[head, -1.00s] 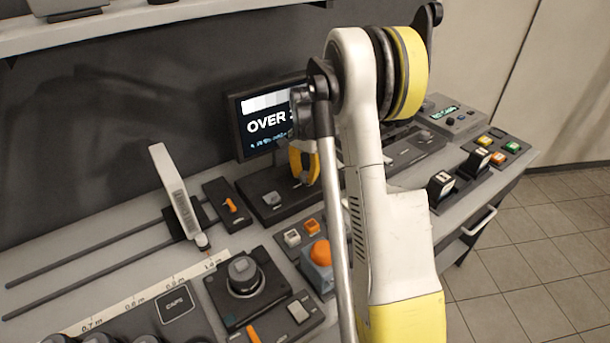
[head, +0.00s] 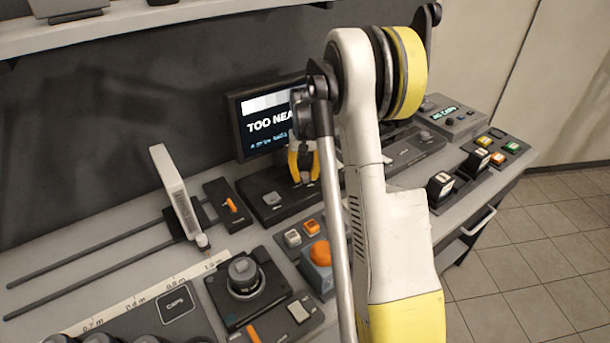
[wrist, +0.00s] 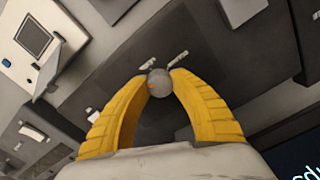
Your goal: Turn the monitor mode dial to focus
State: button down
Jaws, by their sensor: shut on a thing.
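The monitor mode dial (wrist: 158,83) is a small round grey knob on a dark panel, seen between my fingertips in the wrist view. My gripper (wrist: 159,77) is shut on it, one yellow finger on each side. The monitor (head: 262,145) shows "TOO NEA", with the rest hidden behind my arm. Small pale marks (wrist: 178,59) lie by the dial; I cannot read them.
A pale square key (head: 271,198) sits left of my gripper on the panel. An orange slider (head: 231,205) and a slider rail with an upright white plate (head: 175,190) stand further left. An orange round button (head: 320,252) and a grey knob (head: 243,272) are nearer.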

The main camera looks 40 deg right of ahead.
aim_at(305, 175)
jog(key=n, duration=0.5)
jog(key=shift+n, duration=0.3)
dwell(0.4)
jog(key=c, duration=1)
grip_release()
notch_tip(305, 175, up, 12)
